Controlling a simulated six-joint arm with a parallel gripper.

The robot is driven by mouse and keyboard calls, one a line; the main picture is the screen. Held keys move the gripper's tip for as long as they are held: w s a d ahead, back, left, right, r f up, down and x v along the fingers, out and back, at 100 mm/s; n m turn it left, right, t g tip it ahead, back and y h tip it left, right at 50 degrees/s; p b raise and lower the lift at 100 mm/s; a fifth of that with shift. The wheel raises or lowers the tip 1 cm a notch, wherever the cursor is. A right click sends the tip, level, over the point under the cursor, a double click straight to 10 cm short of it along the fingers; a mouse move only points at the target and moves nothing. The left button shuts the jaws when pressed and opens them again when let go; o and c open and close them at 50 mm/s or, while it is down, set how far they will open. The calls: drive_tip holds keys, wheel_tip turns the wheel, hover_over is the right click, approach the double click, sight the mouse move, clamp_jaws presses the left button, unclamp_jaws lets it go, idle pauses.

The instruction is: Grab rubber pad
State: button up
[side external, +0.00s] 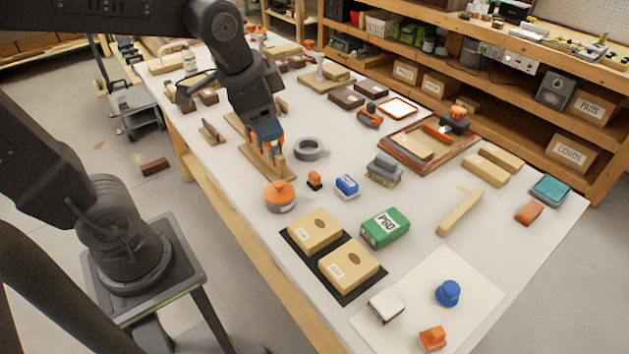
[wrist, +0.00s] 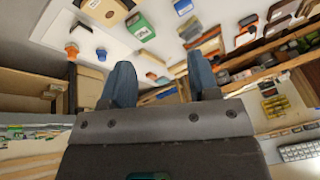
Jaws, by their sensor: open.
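My gripper (side external: 265,135) is above the left part of the white bench, over a wooden stand. In the wrist view its two blue fingers (wrist: 158,62) are spread apart with nothing between them. I cannot tell for certain which item is the rubber pad. A flat teal block with a dark edge (side external: 551,188) lies near the bench's right corner. A small orange-brown block (side external: 529,212) lies just in front of it. A white-topped block with a dark base (side external: 386,306) sits on the pale sheet at the front. My gripper is well apart from all three.
The wooden stand (side external: 275,170) is under my gripper. A grey ring (side external: 310,148), an orange-topped round tin (side external: 280,196) and a green box (side external: 385,228) stand nearby. Two tan boxes (side external: 352,265) sit on a black mat. The wooden tray (side external: 425,150) holds several items.

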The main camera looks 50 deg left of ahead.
drive_tip(key=w+a+f+m+g, duration=0.1)
drive_tip(key=w+a+f+m, duration=0.1)
drive_tip(key=w+f+m, duration=0.3)
drive_tip(key=w+a+f+m+g, duration=0.1)
drive_tip(key=w+a+m, duration=0.1)
drive_tip(key=w, duration=0.4)
drive_tip(key=m+g, duration=0.2)
drive_tip(key=m, duration=0.4)
approach(315, 174)
drive_tip(key=shift+y, duration=0.4)
drive_tip(key=f, duration=0.5)
drive_tip(key=shift+d+f, duration=0.2)
drive_tip(key=shift+d, duration=0.05)
drive_tip(key=shift+w+a+f, duration=0.1)
drive_tip(key=shift+a+f, duration=0.1)
drive_tip(key=shift+f, duration=0.65)
drive_tip(key=shift+s+a+f, duration=0.1)
drive_tip(key=shift+a+f, duration=0.1)
drive_tip(key=shift+f, duration=0.7)
drive_tip(key=shift+w+a+f, duration=0.1)
drive_tip(key=shift+a+f, duration=0.1)
drive_tip(key=shift+f, duration=0.65)
drive_tip(key=shift+c, duration=0.3)
drive_tip(key=c, duration=0.8)
